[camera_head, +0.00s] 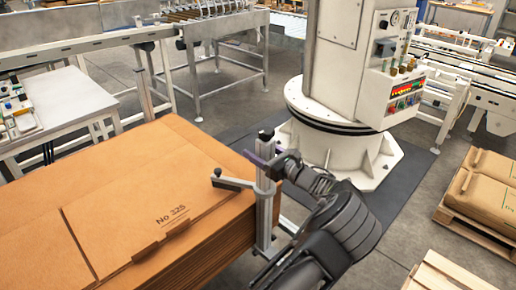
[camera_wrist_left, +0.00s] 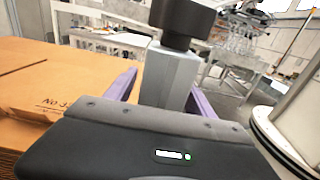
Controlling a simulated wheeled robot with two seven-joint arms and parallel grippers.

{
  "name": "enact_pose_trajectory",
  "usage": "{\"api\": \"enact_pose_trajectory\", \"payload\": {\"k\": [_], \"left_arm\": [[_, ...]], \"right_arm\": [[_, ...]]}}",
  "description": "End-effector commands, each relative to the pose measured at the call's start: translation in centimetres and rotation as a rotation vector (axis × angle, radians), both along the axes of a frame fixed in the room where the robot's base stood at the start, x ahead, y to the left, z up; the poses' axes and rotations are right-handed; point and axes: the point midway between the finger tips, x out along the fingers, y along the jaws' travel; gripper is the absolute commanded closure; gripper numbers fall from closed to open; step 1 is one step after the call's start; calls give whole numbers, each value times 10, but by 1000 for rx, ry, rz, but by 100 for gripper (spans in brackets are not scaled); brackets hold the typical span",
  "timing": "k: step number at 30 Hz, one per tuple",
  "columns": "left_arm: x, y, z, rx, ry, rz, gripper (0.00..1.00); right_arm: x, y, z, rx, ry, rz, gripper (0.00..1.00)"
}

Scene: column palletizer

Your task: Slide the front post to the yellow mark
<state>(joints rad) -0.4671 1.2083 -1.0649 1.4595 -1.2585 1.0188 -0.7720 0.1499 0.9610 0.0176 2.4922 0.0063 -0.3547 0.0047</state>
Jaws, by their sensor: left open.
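The front post (camera_head: 265,205) is a grey metal upright with a black cap, at the near right corner of the cardboard stack. A short arm sticks out from it to the left over the cardboard. In the left wrist view the post (camera_wrist_left: 168,78) stands upright between the two purple fingers. My left gripper (camera_head: 263,160) is open around the upper post, one finger on each side. I cannot tell whether the fingers touch it. I cannot make out the yellow mark in either view. My right gripper is not in view.
The stack of flat cardboard (camera_head: 120,200) fills the left front. Another grey post (camera_head: 144,95) stands behind it. A white machine column (camera_head: 335,100) rises close behind my gripper. Pallets with brown sacks (camera_head: 485,185) lie at the right. Grey floor is free between.

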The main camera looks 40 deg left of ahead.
Motion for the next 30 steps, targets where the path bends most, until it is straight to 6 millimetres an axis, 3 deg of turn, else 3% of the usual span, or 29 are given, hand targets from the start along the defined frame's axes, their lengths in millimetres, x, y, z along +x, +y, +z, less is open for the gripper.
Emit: {"api": "enact_pose_trajectory", "payload": {"k": [10,30], "left_arm": [[0,4,0,0,0,-1,39],[0,4,0,0,0,-1,94]], "right_arm": [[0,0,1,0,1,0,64],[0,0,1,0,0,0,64]]}}
